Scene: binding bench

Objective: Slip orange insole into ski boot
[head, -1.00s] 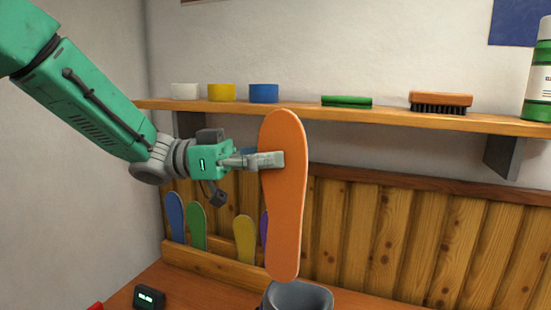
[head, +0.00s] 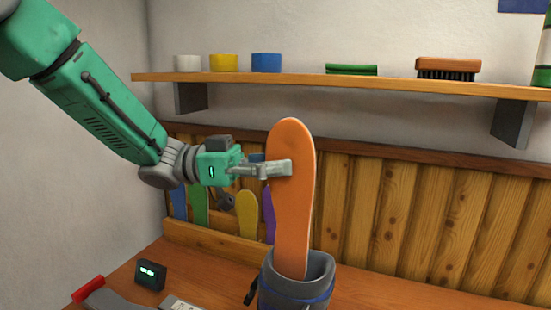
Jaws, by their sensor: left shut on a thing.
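The orange insole (head: 293,215) stands upright in the middle of the head view. My left gripper (head: 277,170) is shut on its upper part from the left side. The grey ski boot (head: 297,290) stands on the bench below, its top opening facing up and its lower part cut off by the picture edge. The insole's lower end is in the boot's opening, behind the front rim, with its tip hidden there. My right gripper is not in view.
A wall shelf (head: 400,86) above holds several tape rolls, a green pad and a brush (head: 447,67). Coloured insoles stand in a wooden rack (head: 215,240) behind. A small black display (head: 151,274) and a red-handled tool (head: 92,290) lie at the left on the bench.

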